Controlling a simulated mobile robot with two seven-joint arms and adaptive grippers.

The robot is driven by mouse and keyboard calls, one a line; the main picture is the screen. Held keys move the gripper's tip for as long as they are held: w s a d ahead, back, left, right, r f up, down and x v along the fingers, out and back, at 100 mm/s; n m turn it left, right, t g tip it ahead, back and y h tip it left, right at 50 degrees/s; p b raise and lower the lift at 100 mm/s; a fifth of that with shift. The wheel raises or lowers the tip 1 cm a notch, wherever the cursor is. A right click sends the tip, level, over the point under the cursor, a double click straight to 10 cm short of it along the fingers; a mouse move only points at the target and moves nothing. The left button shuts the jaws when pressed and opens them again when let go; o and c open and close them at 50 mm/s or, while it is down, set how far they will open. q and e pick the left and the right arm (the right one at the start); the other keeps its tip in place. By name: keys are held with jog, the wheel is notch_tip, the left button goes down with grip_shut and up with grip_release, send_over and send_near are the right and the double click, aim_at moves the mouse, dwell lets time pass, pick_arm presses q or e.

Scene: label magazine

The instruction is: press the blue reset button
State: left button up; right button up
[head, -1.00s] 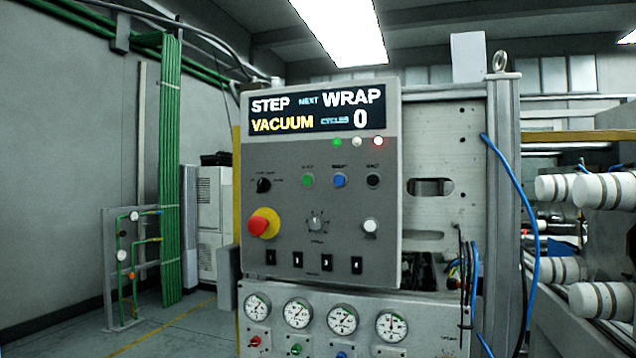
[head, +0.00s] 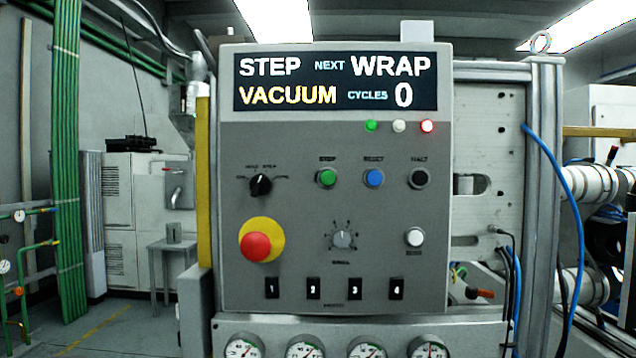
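The blue reset button (head: 373,178) sits on the upright grey control panel (head: 300,215) in the head view. It is in the upper row of controls, under a small label that reads RESET. A green button (head: 327,178) is to its left and a black button (head: 419,178) to its right. The display (head: 335,80) above reads STEP, NEXT WRAP, VACUUM, CYCLES 0. Nothing covers the blue button. Neither of my grippers shows in the view.
A red mushroom button on a yellow disc (head: 260,240), a dial (head: 343,239), a white button (head: 414,237) and a selector knob (head: 261,185) share the panel. Gauges (head: 304,348) sit below. A blue hose (head: 560,180) hangs at right. The space before the panel looks clear.

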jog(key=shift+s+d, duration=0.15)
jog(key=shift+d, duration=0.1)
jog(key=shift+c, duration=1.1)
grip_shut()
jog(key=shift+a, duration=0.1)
